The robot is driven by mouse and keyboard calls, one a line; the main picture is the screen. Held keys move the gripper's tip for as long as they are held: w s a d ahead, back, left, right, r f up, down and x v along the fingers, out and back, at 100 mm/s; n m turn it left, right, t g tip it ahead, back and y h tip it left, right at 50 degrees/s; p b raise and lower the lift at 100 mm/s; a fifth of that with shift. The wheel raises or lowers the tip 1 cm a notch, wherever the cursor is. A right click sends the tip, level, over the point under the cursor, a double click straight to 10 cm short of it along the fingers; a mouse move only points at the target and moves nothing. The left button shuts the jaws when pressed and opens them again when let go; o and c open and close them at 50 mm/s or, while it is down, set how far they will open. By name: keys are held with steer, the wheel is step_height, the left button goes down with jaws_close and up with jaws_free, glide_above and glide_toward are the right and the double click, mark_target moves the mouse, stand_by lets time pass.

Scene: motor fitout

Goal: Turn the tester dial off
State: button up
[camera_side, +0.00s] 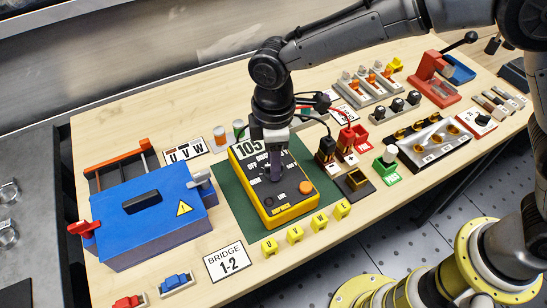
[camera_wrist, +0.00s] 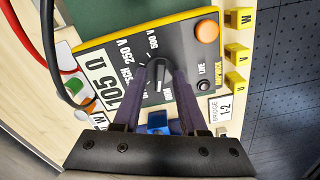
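The tester (camera_side: 278,204) is a yellow box with a dark face, lying on a green mat. It bears a "105" label and an orange button (camera_wrist: 207,31). My gripper (camera_side: 276,178) points down over its face. In the wrist view the black dial (camera_wrist: 158,73) sits between the tips of my two fingers (camera_wrist: 161,82). A white mark on the dial points toward the bottom of that picture. The fingers are apart, one on each side of the dial; whether they press on it is unclear. The wording near the dial is partly hidden by the fingers.
A blue box (camera_side: 150,216) with a red handle stands left of the tester. Yellow lettered blocks (camera_side: 295,234) line the mat's front edge. A "BRIDGE 1-2" card (camera_side: 228,262) lies in front.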

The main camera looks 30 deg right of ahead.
jaws_close()
steer(key=shift+m, duration=0.3)
steer(key=shift+r+m, duration=0.1)
steer(key=shift+m, duration=2.9)
steer(key=shift+o, duration=0.5)
jaws_free()
step_height(320, 180, up, 14)
